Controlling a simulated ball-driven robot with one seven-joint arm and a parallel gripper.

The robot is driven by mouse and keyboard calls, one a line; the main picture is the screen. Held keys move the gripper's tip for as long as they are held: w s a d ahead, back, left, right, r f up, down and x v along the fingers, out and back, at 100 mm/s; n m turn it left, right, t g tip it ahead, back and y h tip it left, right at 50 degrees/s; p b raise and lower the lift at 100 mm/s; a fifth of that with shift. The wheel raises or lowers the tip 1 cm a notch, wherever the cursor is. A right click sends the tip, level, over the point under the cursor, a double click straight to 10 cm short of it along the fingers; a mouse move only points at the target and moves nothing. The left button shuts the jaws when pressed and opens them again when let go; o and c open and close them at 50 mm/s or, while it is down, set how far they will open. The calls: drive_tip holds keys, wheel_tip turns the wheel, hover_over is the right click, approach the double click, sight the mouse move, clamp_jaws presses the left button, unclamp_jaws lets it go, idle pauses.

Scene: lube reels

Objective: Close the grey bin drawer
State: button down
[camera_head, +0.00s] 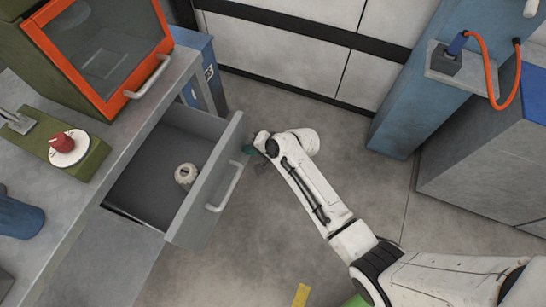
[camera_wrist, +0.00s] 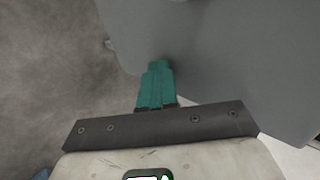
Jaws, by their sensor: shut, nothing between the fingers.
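The grey bin drawer (camera_head: 204,187) is pulled out from under the grey bench at the left of the head view. Its front panel has a light bar handle (camera_head: 226,187). A pale ring-shaped object (camera_head: 185,174) lies inside it. My gripper (camera_head: 249,150) is beside the far end of the drawer front, near its upper corner. In the wrist view my teal fingers (camera_wrist: 157,84) are shut together and empty, with their tips at or very near a grey panel (camera_wrist: 225,60). I cannot tell whether they touch it.
A green cabinet with an orange-framed door (camera_head: 100,60) stands on the bench (camera_head: 60,225). A blue bin (camera_head: 200,62) is behind the drawer. A blue post (camera_head: 408,95) with an orange hose stands at the right. The floor (camera_head: 250,245) in front of the drawer is mostly clear.

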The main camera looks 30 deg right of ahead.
drive_tip(key=w+a+b, duration=0.5)
drive_tip(key=w+a, duration=0.1)
drive_tip(key=w, duration=0.3)
drive_tip(key=w+a+b, duration=0.5)
drive_tip(key=w+a, duration=0.1)
drive_tip(key=w, duration=0.3)
drive_tip(key=shift+a+r, duration=0.15)
drive_tip(key=shift+w+a+r, duration=0.1)
drive_tip(key=shift+w+r, duration=0.05)
drive_tip(key=shift+w, duration=0.05)
